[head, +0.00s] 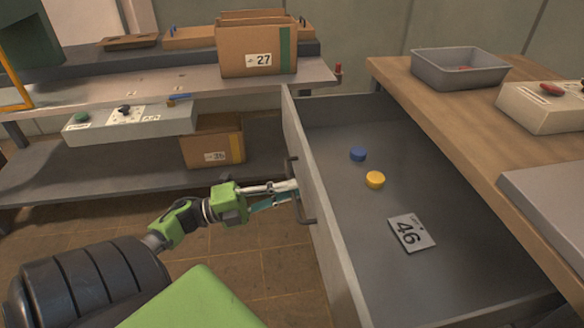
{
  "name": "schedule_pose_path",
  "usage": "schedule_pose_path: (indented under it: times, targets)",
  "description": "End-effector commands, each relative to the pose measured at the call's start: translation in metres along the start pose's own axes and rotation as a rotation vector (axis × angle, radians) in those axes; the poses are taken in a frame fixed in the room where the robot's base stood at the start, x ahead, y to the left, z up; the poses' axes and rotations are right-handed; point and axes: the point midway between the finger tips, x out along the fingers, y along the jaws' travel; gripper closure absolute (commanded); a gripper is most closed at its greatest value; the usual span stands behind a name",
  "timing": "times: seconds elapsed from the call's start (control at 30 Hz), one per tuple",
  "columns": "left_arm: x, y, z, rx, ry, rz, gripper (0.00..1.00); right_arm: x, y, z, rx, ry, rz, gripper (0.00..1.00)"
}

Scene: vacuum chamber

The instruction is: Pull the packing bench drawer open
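The packing bench drawer (337,249) is pulled far out, with its inside in plain view. Its dark bar handle (298,204) is on the front panel, facing left. My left gripper (288,191) is at the handle, fingers close together around the bar; the fingertips are partly hidden against the panel. In the drawer lie a blue disc (358,154), a yellow disc (375,180) and a plate marked 46 (411,233). My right gripper is not in view.
The wooden bench top (424,103) on the right bears a grey bin (459,80) and a pale control box (541,108). At left, a shelf unit (130,84) holds cardboard box 27 (254,49) above box 35 (213,145). Tiled floor lies open left of the drawer.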

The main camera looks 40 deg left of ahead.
Motion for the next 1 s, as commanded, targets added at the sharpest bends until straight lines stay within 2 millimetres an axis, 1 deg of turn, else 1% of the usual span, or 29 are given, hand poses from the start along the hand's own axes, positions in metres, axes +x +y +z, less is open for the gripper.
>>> schedule_pose_path:
  times: [0.03,0.3,0.4,0.5,0.67,1.0]
  targets:
    - [-0.01,0.001,0.001,-0.002,-0.004,0.003,0.86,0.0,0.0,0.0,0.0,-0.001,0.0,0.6]
    - [-0.068,0.001,0.001,-0.003,-0.006,0.003,0.86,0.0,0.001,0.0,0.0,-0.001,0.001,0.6]
    - [-0.085,0.001,0.001,-0.002,-0.004,0.003,0.86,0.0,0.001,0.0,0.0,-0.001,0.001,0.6]
    - [-0.097,0.001,0.001,-0.001,-0.003,0.002,0.86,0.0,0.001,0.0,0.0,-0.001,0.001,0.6]
    - [-0.106,0.0,0.0,0.0,-0.002,0.0,0.86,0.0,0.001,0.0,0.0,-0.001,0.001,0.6]
    - [-0.107,0.0,0.0,0.0,-0.001,0.0,0.86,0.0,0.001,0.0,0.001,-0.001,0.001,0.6]
